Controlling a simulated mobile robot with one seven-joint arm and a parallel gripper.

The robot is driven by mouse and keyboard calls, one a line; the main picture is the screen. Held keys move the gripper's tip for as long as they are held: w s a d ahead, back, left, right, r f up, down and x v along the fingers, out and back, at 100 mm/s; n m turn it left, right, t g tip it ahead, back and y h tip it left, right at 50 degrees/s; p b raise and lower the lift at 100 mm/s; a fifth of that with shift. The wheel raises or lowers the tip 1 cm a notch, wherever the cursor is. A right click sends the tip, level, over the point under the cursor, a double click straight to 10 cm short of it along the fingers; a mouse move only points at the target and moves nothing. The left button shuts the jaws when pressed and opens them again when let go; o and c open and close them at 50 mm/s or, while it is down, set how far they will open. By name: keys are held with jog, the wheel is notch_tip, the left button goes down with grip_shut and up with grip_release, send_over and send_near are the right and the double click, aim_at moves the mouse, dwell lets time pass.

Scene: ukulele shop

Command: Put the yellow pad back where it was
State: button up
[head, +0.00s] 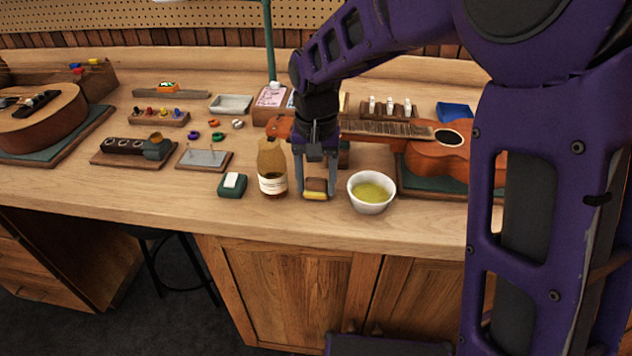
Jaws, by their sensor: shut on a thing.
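The yellow pad (315,195) is a small block with a brown upper part and a yellow lower edge. My gripper (317,192) points down and is shut on it, one finger on each side. The pad is low over the front of the bench, between a bottle and a white bowl. I cannot tell whether its underside touches the wood.
The amber bottle (272,172) stands close on the left, and the white bowl (370,205) of yellow-green contents close on the right. A green block (232,190) with a white top lies further left. A ukulele (436,158) lies behind. The bench front edge (300,230) is near.

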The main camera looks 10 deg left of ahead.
aim_at(316, 180)
jog(key=shift+f, duration=0.2)
jog(key=o, duration=1.3)
notch_tip(316, 180, up, 12)
jog(key=shift+r+p, duration=0.25)
jog(key=shift+p, duration=0.85)
